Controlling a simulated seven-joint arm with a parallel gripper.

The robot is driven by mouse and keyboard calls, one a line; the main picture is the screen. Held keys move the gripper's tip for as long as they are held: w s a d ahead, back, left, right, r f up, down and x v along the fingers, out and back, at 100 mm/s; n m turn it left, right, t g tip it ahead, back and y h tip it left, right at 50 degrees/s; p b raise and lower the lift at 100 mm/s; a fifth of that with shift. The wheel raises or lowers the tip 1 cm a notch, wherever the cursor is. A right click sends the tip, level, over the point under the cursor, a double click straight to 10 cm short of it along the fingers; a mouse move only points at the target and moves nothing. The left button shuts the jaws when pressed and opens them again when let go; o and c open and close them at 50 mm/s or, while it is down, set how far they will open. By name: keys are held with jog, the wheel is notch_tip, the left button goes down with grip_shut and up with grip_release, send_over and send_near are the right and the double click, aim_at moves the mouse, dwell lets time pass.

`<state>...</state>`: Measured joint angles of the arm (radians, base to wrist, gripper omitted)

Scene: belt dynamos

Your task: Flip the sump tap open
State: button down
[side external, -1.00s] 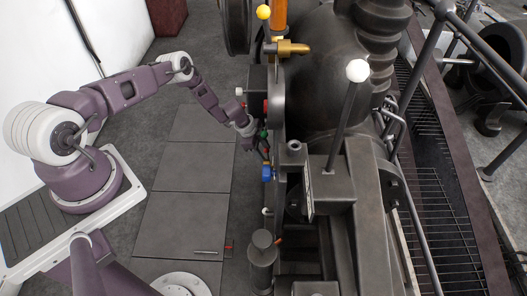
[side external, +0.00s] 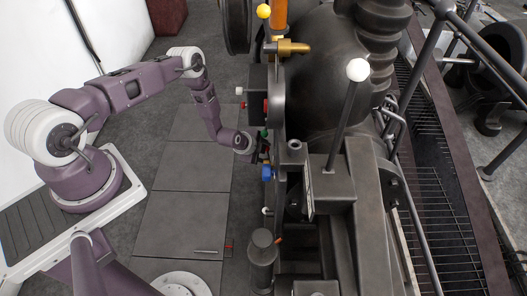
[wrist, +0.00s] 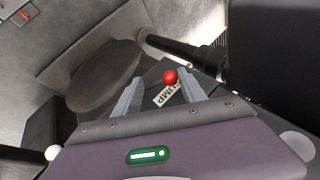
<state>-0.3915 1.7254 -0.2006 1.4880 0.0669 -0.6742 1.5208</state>
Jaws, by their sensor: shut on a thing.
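The sump tap shows in the wrist view as a small red ball knob (wrist: 170,77) beside a white label (wrist: 167,95) reading "UMP", its first letter hidden. My gripper (wrist: 161,88) has its two grey fingers either side of the knob and is shut on the tap. The tap's lever below the knob and the exact contact are hard to make out. In the side external view my gripper (side external: 260,150) is against the left flank of the dark machine, between a green knob and a blue fitting. The sump knob cannot be picked out there.
The green knob (side external: 264,133) sits just above my gripper and the blue fitting (side external: 267,172) just below it. A red part (side external: 266,106) and a white knob (side external: 239,91) are higher on the machine (side external: 315,110).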

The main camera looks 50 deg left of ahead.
dwell(0.3)
jog(key=c, duration=0.6)
grip_release()
jog(key=shift+c, duration=0.2)
